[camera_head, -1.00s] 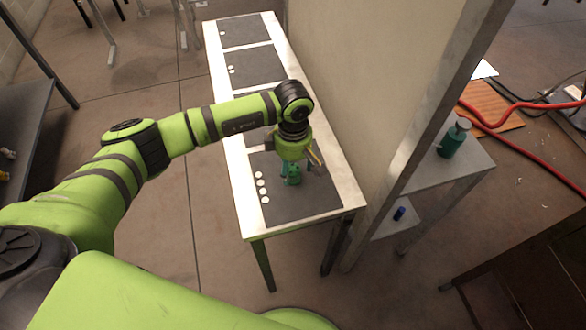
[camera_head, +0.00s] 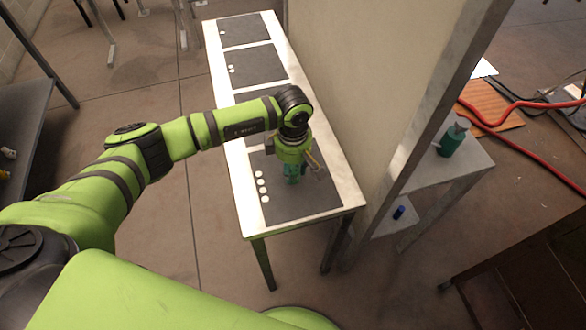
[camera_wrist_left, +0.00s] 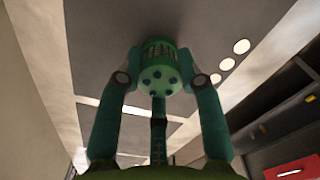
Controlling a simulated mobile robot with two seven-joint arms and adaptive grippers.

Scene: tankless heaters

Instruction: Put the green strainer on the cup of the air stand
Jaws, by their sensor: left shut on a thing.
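The green strainer (camera_wrist_left: 158,72) is a small green cylinder with round dark holes in the end facing the left wrist camera. It stands at the near end of the long table, and in the head view it shows in part (camera_head: 292,173) under my left gripper (camera_head: 295,176). The left gripper's two teal fingers (camera_wrist_left: 160,80) are on either side of the strainer in the wrist view, shut on it. A teal-green vessel with a grey top (camera_head: 453,140) stands on a metal side table to the right; I cannot tell whether it is the air stand's cup. My right gripper is not in view.
The long table (camera_head: 240,190) has dark mats with white dots. A tall beige panel (camera_head: 350,80) stands along its right side. A small blue object (camera_head: 398,213) sits on the side table's lower shelf. Red hoses (camera_head: 530,160) lie at the right.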

